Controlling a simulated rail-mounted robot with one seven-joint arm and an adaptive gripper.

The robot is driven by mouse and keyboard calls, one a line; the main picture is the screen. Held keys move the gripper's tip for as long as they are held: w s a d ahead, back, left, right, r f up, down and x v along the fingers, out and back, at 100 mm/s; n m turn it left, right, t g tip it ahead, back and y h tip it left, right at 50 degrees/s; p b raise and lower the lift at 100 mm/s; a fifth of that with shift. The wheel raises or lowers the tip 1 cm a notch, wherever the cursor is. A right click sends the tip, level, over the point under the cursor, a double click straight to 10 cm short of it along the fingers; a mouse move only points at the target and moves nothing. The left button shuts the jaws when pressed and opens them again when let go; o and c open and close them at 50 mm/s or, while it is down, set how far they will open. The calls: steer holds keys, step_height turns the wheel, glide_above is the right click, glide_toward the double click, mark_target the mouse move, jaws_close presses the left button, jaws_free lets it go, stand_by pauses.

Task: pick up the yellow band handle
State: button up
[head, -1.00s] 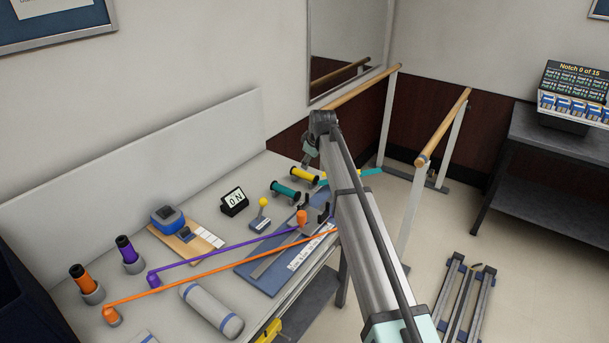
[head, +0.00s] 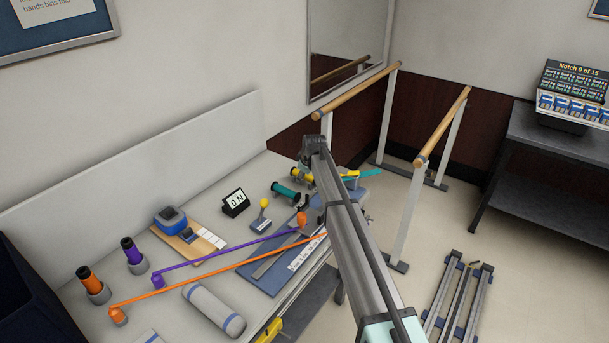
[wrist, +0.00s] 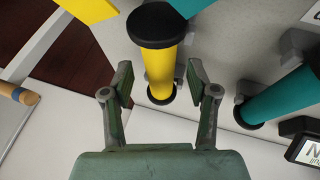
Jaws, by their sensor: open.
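The yellow band handle (wrist: 159,66) has a black end cap and stands out in the wrist view between my gripper's two fingers. My gripper (wrist: 160,84) is open, with one finger to the left of the handle and one to the right. Gaps show on both sides, so neither finger appears to touch it. In the head view the yellow handle (head: 302,174) lies at the far end of the bench, partly covered by my arm.
A teal handle (wrist: 274,97) lies close to the right of the yellow one in the wrist view. A small display (head: 235,203) stands nearby on the bench. Purple and orange bands stretch across the bench front. Wooden parallel bars (head: 443,128) stand beyond the bench.

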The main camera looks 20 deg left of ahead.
steer(key=shift+f, duration=0.15)
steer(key=shift+f, duration=0.25)
stand_by(0.5)
jaws_close()
